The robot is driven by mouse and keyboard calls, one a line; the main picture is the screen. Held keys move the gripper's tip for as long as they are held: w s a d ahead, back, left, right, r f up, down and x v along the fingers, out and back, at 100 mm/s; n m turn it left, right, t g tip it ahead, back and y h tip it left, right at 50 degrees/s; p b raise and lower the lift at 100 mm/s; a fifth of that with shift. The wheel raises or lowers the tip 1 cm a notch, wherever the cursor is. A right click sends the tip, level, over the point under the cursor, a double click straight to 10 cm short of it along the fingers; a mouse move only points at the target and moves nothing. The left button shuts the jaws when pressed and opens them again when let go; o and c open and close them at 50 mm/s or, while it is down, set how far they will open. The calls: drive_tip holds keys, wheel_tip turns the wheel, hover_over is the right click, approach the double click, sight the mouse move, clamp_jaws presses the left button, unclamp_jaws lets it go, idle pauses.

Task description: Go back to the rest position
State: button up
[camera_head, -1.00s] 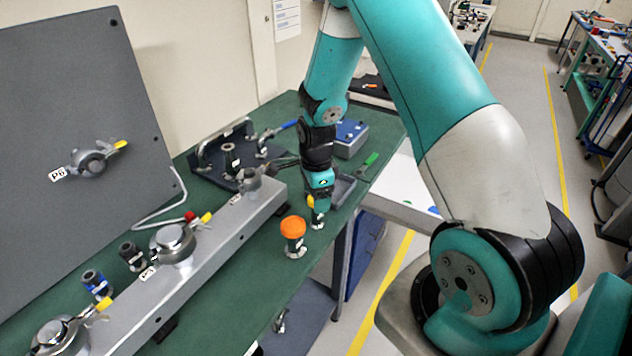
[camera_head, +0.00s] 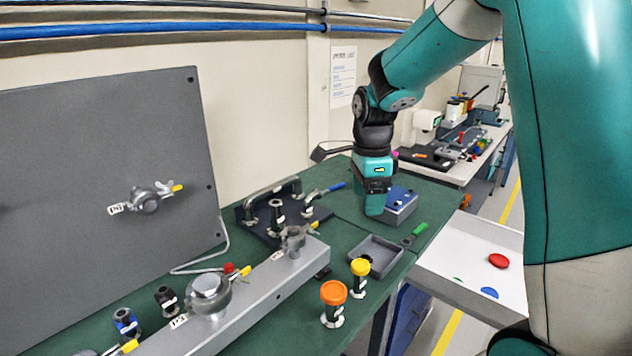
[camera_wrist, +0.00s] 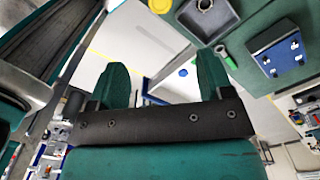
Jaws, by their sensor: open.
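My gripper (camera_head: 374,205) hangs in the head view above the back right of the green bench (camera_head: 258,340), in front of the blue box (camera_head: 400,206). In the wrist view its two teal fingers (camera_wrist: 157,85) stand wide apart with nothing between them. A yellow-capped piece (camera_head: 360,278) and an orange-capped piece (camera_head: 333,303) stand upright near the bench's front edge, apart from my gripper.
A grey tray (camera_head: 373,257) and a green-handled tool (camera_head: 414,234) lie near the right edge. A metal rail (camera_head: 243,303) with clamps runs along the bench. A grey upright panel (camera_head: 90,190) stands left. A white surface (camera_head: 470,262) holds coloured discs.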

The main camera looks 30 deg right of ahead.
drive_tip(key=s+a+r+n+y, duration=0.2)
drive_tip(key=s+a+n, duration=0.9)
drive_tip(key=n, duration=0.3)
drive_tip(key=s+a+r+n+y+b, duration=0.1)
drive_tip(key=s+a+n+y, duration=0.1)
drive_tip(key=s+a+n, duration=0.9)
drive_tip(key=n, duration=0.4)
drive_tip(key=shift+s+a+r, duration=0.15)
drive_tip(key=shift+a+r, duration=0.15)
drive_tip(key=shift+r, duration=0.1)
